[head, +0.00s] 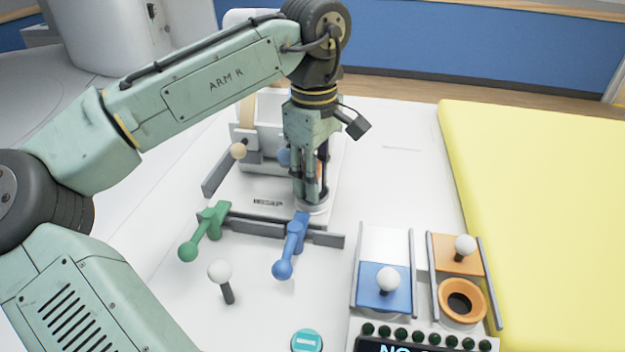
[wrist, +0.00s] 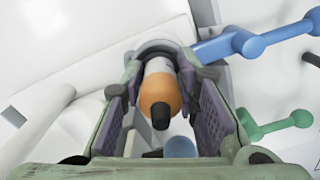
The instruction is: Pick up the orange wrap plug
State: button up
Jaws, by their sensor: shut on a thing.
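The orange wrap plug (wrist: 161,92) is a cylinder with a white far part, an orange near part and a dark knob at its near end. It stands between the two fingers of my gripper (wrist: 165,100) in the wrist view, and the gripper is shut on it. In the head view my gripper (head: 311,192) points down over the white device, and only a sliver of orange (head: 319,171) shows between the fingers.
A green lever (head: 204,232) and a blue lever (head: 291,246) stand in front of the gripper. A white-knobbed stick (head: 221,276), a blue slider (head: 384,288) and an orange ring socket (head: 461,302) are nearer. A yellow pad (head: 540,190) lies at the right.

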grip_shut()
jog(key=shift+r, duration=0.1)
jog(key=shift+r+p, duration=0.45)
jog(key=shift+p, duration=0.1)
notch_tip(320, 180, up, 3)
jog(key=p, duration=0.2)
jog(key=shift+f+p, duration=0.1)
jog(key=shift+p, duration=0.3)
jog(key=s+d+r+p, duration=0.1)
jog(key=s+p, duration=0.1)
jog(key=s, duration=1.4)
notch_tip(320, 180, up, 8)
jog(key=p, duration=0.2)
jog(key=shift+r, duration=0.25)
